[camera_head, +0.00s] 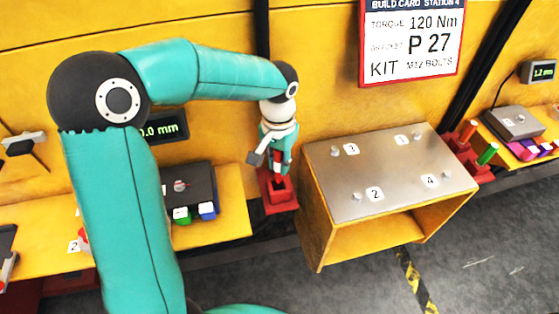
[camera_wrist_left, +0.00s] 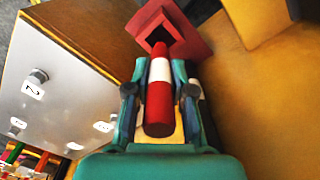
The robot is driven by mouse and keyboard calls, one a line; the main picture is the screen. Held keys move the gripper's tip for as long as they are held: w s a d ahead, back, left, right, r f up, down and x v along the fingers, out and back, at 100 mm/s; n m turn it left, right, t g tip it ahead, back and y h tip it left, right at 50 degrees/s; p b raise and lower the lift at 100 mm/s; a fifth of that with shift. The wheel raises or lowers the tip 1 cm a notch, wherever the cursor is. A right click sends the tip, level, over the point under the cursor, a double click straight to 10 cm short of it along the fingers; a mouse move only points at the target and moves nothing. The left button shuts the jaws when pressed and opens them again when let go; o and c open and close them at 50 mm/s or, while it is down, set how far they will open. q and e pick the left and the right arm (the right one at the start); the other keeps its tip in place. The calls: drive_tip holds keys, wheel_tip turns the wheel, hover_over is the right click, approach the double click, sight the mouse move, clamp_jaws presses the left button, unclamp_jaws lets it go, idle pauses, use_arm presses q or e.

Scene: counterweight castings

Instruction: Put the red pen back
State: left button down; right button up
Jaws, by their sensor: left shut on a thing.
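My left gripper (camera_head: 273,158) is shut on the red pen, which has a white band and shows best in the left wrist view (camera_wrist_left: 158,112). The pen lies between the two teal fingers and points toward the red square holder (camera_wrist_left: 188,38). In the head view the holder (camera_head: 281,203) stands directly below the gripper, left of the metal-topped stand. The pen's far end overlaps the dark opening of the holder in the wrist view; I cannot tell whether it is inside. My right gripper is not in view.
A yellow stand with a numbered metal plate (camera_head: 385,172) is close to the right of the holder. Another red holder (camera_head: 468,150) with an orange and a green pen stands beyond it. A shelf with a dark box (camera_head: 188,187) is at left. The yellow wall is behind.

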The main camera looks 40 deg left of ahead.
use_arm(q)
drive_tip(key=shift+f+b, duration=1.95)
drive_tip(key=shift+f, duration=0.6)
drive_tip(key=shift+f+b, duration=0.3)
drive_tip(key=shift+f, duration=0.05)
drive_tip(key=c, duration=0.9)
unclamp_jaws()
drive_tip(key=shift+r, duration=0.1)
wheel_tip(320, 180, up, 11)
drive_tip(key=shift+r, duration=0.1)
drive_tip(key=shift+r+p, duration=0.4)
drive_tip(key=shift+r, duration=0.25)
wheel_tip(320, 180, up, 6)
drive_tip(key=p, duration=0.6)
hover_over(279, 176)
drive_tip(key=w, duration=0.1)
drive_tip(key=shift+a+r, duration=0.15)
drive_tip(key=shift+a, duration=0.3)
